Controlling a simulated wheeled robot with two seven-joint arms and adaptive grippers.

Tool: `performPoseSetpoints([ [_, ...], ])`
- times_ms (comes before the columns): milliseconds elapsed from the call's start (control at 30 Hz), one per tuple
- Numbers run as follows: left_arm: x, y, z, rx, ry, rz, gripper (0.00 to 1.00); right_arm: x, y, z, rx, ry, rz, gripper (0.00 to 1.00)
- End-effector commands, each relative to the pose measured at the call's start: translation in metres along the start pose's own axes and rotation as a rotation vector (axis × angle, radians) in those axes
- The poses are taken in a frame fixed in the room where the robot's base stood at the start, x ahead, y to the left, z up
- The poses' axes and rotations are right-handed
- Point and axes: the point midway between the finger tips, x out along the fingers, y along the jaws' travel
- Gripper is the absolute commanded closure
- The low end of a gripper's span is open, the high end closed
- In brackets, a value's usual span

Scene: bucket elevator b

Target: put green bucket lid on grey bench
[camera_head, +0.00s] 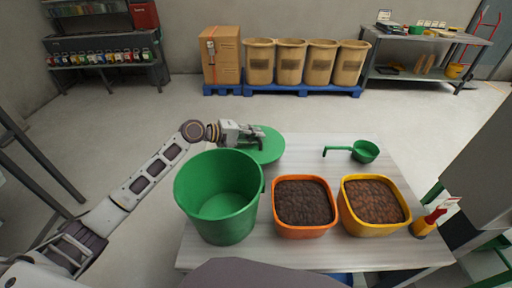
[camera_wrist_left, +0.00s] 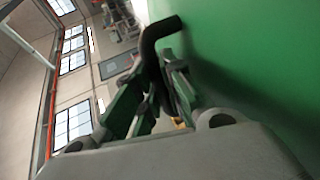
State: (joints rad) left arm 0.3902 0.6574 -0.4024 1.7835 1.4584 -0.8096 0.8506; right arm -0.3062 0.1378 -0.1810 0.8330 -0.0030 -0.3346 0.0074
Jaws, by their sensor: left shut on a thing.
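The green bucket lid (camera_head: 268,151) is a flat green disc behind the green bucket (camera_head: 222,200), over the far left part of the grey bench (camera_head: 318,157). I cannot tell whether it touches the bench. My left gripper (camera_head: 256,138) is shut on the lid's dark handle. In the left wrist view the curved handle (camera_wrist_left: 152,42) runs between the fingers (camera_wrist_left: 160,85), and the lid's green face (camera_wrist_left: 250,60) fills the right side. The bucket stands open and looks empty. My right gripper is not in view.
An orange tub (camera_head: 303,231) and a yellow tub (camera_head: 374,230), both with brown granules, stand right of the bucket. A green scoop (camera_head: 364,152) lies at the back right. A red and yellow tool (camera_head: 428,220) is at the right edge. The back middle of the bench is clear.

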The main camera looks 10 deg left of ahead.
Motion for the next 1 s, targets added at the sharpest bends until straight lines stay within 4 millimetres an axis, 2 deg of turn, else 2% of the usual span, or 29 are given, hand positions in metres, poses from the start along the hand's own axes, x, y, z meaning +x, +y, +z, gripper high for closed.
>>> performPoseSetpoints([
  [167,0.000,-0.001,0.000,0.001,0.001,0.001,1.00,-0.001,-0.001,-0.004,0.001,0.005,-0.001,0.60],
  [400,0.001,-0.003,0.000,0.000,0.000,0.001,1.00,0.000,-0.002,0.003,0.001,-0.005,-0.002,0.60],
  [600,0.008,-0.023,0.001,-0.002,-0.001,-0.001,1.00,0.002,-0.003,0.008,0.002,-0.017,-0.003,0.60],
  [800,0.016,-0.043,0.001,-0.002,0.000,0.000,1.00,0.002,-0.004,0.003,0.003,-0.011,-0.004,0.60],
  [1000,0.018,-0.048,0.001,0.000,0.000,0.001,1.00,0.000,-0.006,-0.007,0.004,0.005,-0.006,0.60],
])
